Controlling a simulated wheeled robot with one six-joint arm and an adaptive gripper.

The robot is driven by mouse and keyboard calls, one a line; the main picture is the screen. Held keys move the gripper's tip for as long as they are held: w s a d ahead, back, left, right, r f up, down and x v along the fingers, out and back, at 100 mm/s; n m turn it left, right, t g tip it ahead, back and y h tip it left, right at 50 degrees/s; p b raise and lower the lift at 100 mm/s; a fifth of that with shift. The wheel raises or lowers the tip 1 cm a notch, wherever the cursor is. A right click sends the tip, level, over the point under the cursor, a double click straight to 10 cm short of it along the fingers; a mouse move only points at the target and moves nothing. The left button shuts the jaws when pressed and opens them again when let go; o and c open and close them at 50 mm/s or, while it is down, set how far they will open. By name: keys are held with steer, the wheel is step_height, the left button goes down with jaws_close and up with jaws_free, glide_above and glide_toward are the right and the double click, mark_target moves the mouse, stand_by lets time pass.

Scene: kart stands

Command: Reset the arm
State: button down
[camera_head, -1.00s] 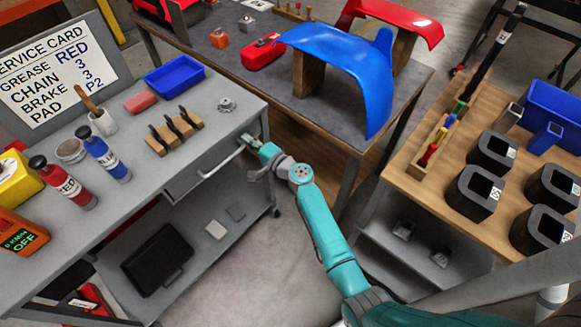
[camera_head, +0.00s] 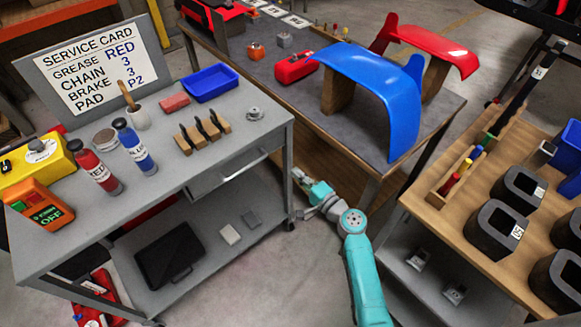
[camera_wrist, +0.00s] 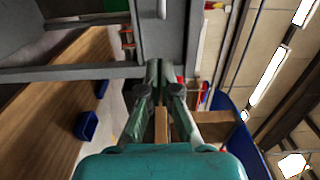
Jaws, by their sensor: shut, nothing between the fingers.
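My gripper (camera_head: 305,190) is beside the right end of the grey cart, in the gap between it and the dark-topped table. Its arm reaches up from the bottom of the head view. In the wrist view my gripper (camera_wrist: 163,68) has its fingers close together with nothing held between them, pointing toward grey metal. The grey cart's drawer (camera_head: 225,180) has a bar handle (camera_head: 243,167), and my gripper is apart from that handle, to its right.
The grey cart (camera_head: 262,100) holds bottles, a blue tray (camera_head: 209,83) and a service card (camera_head: 95,68). The dark-topped table (camera_head: 290,98) bears a blue fender (camera_head: 375,85). A wooden-topped stand (camera_head: 425,205) with black holders is at right. Floor (camera_head: 270,265) between them is clear.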

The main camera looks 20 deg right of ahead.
steer(key=shift+s+d, duration=0.1)
steer(key=shift+s, duration=0.2)
steer(key=s+a+f+n+g+h, duration=0.2)
steer(key=s+f, duration=0.2)
steer(key=s, duration=0.8)
steer(key=s+a+f+n+g+h, duration=0.1)
steer(key=s+a+f+n+h, duration=0.2)
steer(key=s, duration=1)
steer(key=s+r+n, duration=0.9)
steer(key=s+r, duration=0.8)
steer(key=s, duration=0.4)
steer(key=shift+s+t+h, duration=0.3)
steer(key=shift+s, duration=0.05)
steer(key=shift+a, duration=0.1)
